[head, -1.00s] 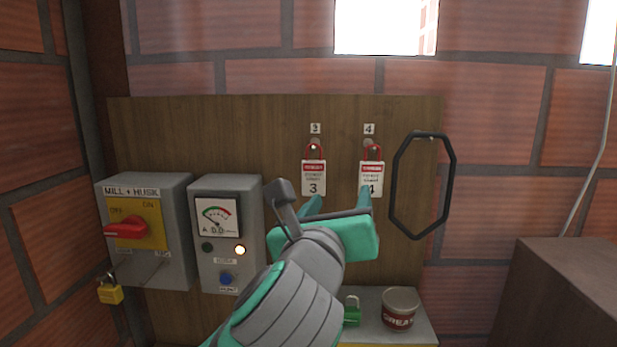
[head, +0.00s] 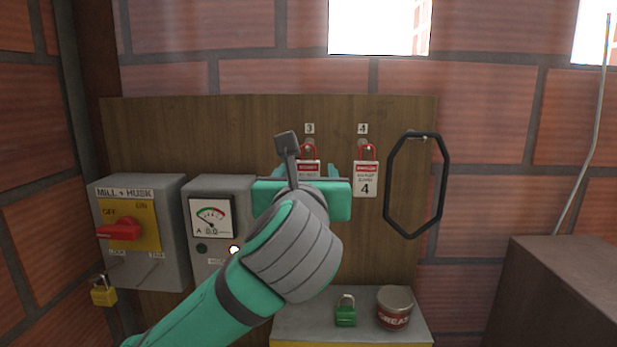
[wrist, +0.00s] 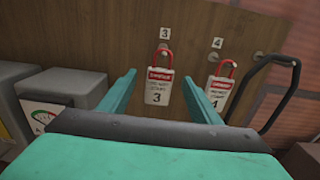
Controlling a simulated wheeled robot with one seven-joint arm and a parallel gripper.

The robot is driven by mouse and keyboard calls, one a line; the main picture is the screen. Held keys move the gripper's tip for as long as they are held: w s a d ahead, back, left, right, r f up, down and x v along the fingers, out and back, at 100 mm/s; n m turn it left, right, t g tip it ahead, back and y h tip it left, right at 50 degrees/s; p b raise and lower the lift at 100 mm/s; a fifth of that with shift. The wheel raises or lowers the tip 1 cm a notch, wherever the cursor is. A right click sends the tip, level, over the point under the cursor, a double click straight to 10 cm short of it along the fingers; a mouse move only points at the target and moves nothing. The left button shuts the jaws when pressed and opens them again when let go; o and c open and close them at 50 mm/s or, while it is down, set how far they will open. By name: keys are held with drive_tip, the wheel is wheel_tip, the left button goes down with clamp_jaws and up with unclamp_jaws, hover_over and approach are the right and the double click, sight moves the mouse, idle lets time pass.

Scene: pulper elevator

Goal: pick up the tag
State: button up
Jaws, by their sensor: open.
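Two white tags with red headers and red shackles hang from pegs on the wooden board. The tag marked 3 (head: 307,169) hangs under the small label 3 and is partly hidden by my gripper in the head view. In the wrist view tag 3 (wrist: 159,87) shows whole, between my two fingers and beyond their tips. The tag marked 4 (head: 366,179) hangs to its right; in the wrist view tag 4 (wrist: 219,90) is partly behind the right finger. My gripper (wrist: 160,80) is open and empty, facing the board at tag 3.
A black octagonal ring (head: 388,190) hangs right of tag 4. A grey switch box (head: 170,255) and a meter box (head: 211,185) are at left, with a yellow padlock (head: 104,293) below. A green padlock (head: 345,315) and a tin (head: 394,308) stand on a shelf (head: 293,328).

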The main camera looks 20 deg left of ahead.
sight(308, 161)
drive_tip(key=shift+x, duration=2.25)
drive_tip(key=shift+f, duration=0.15)
drive_tip(key=c, duration=1.1)
drive_tip(key=shift+r, duration=0.65)
drive_tip(key=shift+s+d+r, duration=0.1)
drive_tip(key=shift+s+r, duration=0.05)
drive_tip(key=shift+s, duration=0.2)
drive_tip(key=v, duration=1.7)
drive_tip(key=shift+s, duration=0.2)
